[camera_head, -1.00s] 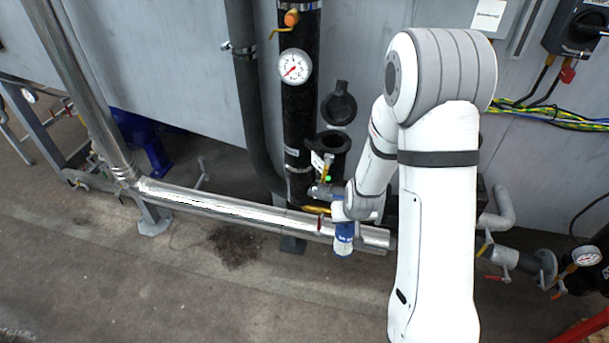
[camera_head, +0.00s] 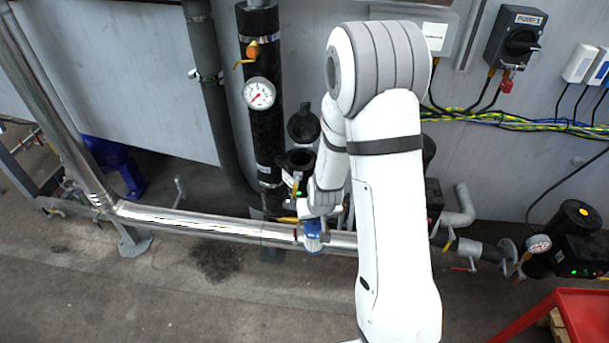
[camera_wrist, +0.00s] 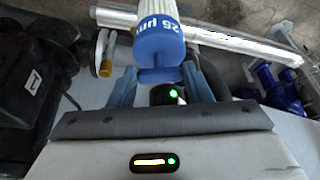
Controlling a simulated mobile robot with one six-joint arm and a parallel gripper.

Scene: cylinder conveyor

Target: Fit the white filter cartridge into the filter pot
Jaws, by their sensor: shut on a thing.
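The filter cartridge has a white body (camera_wrist: 152,9) and a blue end cap marked "25 µm" (camera_wrist: 159,45). My gripper (camera_wrist: 160,74) is shut on the blue cap's narrow tab, one blue finger on each side. In the head view the cartridge (camera_head: 313,240) hangs in front of the shiny horizontal pipe, mostly its blue part showing; my wrist partly hides it. The filter pot (camera_head: 297,160) is a black upright cylinder behind and above the cartridge, its round mouth open upward. Its black lid (camera_head: 304,124) stands raised behind it. The cartridge is outside the pot, and my wrist covers the pot's lower part.
A black insulated pipe with a gauge (camera_head: 259,93) rises left of the pot. The shiny pipe (camera_head: 200,222) runs across in front. Valves and a second gauge (camera_head: 539,243) are at right, near a red cart (camera_head: 580,310). The floor in front is clear.

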